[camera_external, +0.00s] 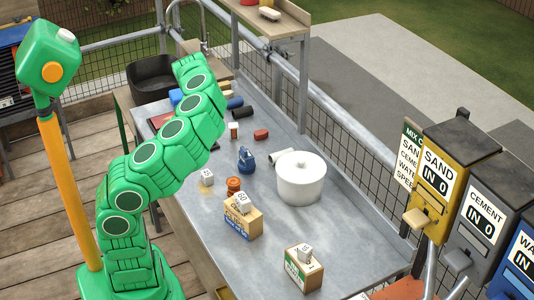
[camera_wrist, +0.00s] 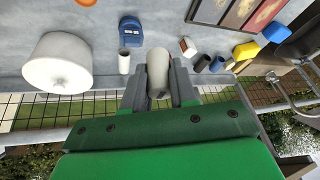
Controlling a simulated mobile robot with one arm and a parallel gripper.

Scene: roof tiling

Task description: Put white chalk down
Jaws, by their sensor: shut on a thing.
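The white chalk (camera_wrist: 157,70), a pale thick cylinder, sits between the two grey fingers of my gripper (camera_wrist: 158,88) in the wrist view. The fingers are shut on its sides, and its far end sticks out past them. In the wrist view, the chalk appears in front of the grey table (camera_wrist: 100,15) near its railing side; I cannot tell whether it touches the surface. My gripper and the chalk do not show in the external view, where my green arm bends away over the table.
Several dark and coloured cylinders (camera_wrist: 202,62) lie to the right in the wrist view. A mesh railing (camera_external: 340,135) borders the table. Boxes (camera_external: 241,218) stand nearer the front.

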